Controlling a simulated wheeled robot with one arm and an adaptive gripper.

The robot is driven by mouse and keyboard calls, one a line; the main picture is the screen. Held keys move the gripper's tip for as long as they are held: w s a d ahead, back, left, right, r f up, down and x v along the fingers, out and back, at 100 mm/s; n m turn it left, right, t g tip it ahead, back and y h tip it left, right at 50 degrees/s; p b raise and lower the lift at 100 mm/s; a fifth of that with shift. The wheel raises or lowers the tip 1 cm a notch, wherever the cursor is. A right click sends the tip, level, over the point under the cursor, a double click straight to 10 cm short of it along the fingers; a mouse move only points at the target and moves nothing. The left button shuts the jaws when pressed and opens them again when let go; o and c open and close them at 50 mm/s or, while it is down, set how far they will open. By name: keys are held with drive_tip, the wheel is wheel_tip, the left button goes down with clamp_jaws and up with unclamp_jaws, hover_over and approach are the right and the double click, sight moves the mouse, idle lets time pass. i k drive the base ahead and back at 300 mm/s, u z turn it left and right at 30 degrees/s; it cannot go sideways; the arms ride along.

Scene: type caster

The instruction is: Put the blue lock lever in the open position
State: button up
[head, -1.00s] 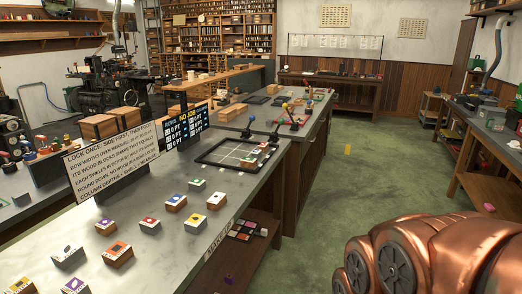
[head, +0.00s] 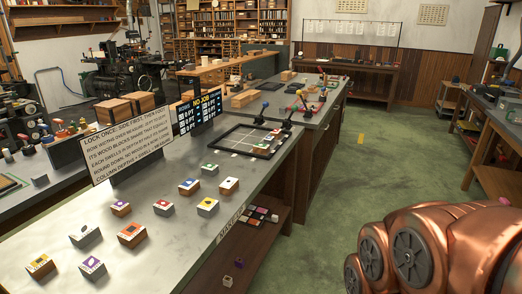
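A second lever with a dark, possibly blue, knob (head: 292,107) leans at the frame's far right. Both are small and distant, so I cannot tell which position either is in. The frame lies flat, with a few small blocks at its right side. My copper arm fills the lower right of the head view. My gripper is not visible, so its state does not show.
A lettered sign (head: 128,141) and a dark score board (head: 195,113) stand on the bench's left side. Several coloured-top blocks, one orange (head: 132,234), cover its near part. Open green floor (head: 385,160) lies right of the bench. Another workbench (head: 492,112) stands at far right.

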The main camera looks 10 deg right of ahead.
sight(265, 103)
drive_tip(key=z, duration=1)
drive_tip(key=k, duration=1.3)
drive_tip(key=z, duration=0.9)
drive_tip(key=i, duration=3.05)
drive_tip(key=u, duration=0.45)
drive_tip(key=i, duration=1.8)
drive_tip(key=u, duration=0.95)
drive_tip(key=i, duration=1.3)
drive_tip(key=u, duration=1.95)
drive_tip(key=i, duration=0.9)
drive_tip(key=u, duration=0.55)
